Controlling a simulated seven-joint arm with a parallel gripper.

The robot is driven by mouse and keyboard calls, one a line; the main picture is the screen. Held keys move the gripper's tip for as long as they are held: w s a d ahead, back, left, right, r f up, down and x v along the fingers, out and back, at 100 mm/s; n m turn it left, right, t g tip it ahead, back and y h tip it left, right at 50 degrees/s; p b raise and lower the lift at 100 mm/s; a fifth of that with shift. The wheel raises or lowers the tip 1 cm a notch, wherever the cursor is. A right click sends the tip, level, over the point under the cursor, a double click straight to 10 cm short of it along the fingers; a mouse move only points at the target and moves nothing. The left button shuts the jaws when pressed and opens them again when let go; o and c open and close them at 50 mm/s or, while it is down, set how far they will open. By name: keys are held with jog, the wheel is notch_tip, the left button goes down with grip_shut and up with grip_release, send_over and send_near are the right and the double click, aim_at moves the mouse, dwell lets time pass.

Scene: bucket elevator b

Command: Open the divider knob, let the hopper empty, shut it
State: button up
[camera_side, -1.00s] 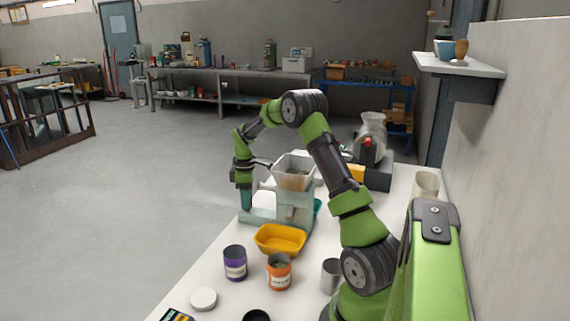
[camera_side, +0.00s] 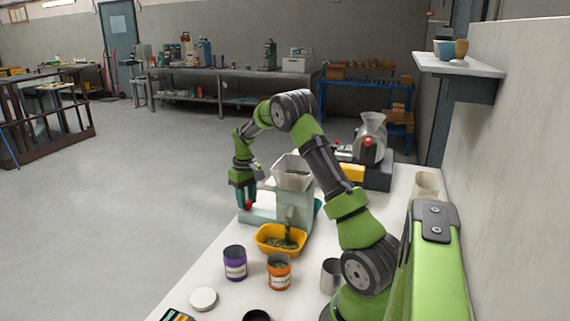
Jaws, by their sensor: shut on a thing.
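The divider is a pale green machine (camera_side: 293,211) on the white table, with a square, translucent hopper (camera_side: 294,180) on top. Some dark green material shows inside the hopper. My gripper (camera_side: 246,203) points down at the left end of the machine's base and is shut on the red knob (camera_side: 248,206), which is mostly hidden by the fingers. A dark stream falls from the machine's front into the yellow tray (camera_side: 262,246), where a green-brown heap lies.
A grey machine with a red knob (camera_side: 368,141) stands behind.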

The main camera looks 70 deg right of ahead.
aim_at(247, 201)
jog(key=shift+m, duration=0.6)
jog(key=o, duration=1)
jog(key=shift+o, duration=0.2)
notch_tip(247, 201, up, 17)
